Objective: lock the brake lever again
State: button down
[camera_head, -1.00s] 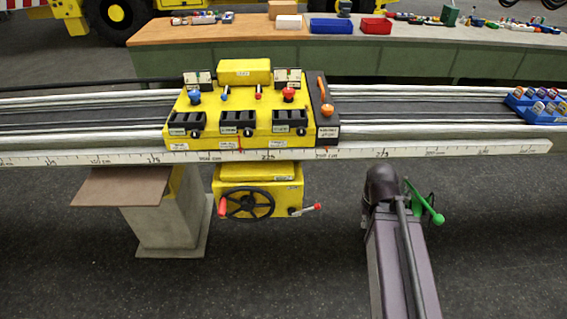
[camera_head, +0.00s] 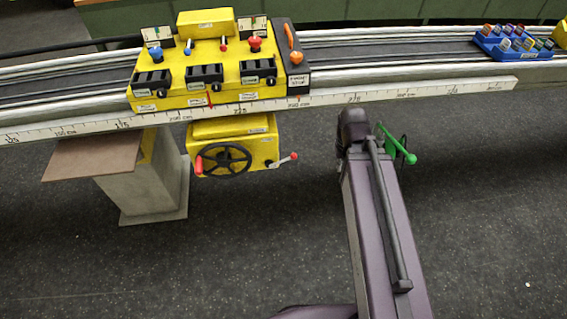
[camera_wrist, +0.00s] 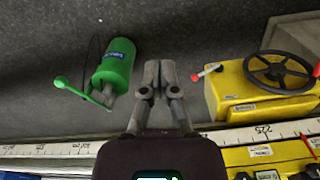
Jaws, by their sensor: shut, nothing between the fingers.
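The likely brake lever (camera_head: 283,161) is a short metal lever with a red tip on the right side of the yellow housing (camera_head: 259,152) under the rail. It points out to the right and slightly up. In the wrist view, this lever (camera_wrist: 207,70) sticks out from the yellow housing (camera_wrist: 232,97) toward my gripper. My gripper (camera_wrist: 160,76) is shut and empty, left of the lever and apart from it. In the head view my gripper is hidden behind my arm. I cannot tell whether the lever is locked.
A black handwheel (camera_head: 227,160) with a red handle is on the housing's front. A green cylinder (camera_wrist: 113,62) with a green-knobbed arm (camera_wrist: 74,90) stands left of my gripper. The rail with its scale (camera_head: 405,95) runs above. The blue tray (camera_head: 512,43) sits on the rail.

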dwell(0.3)
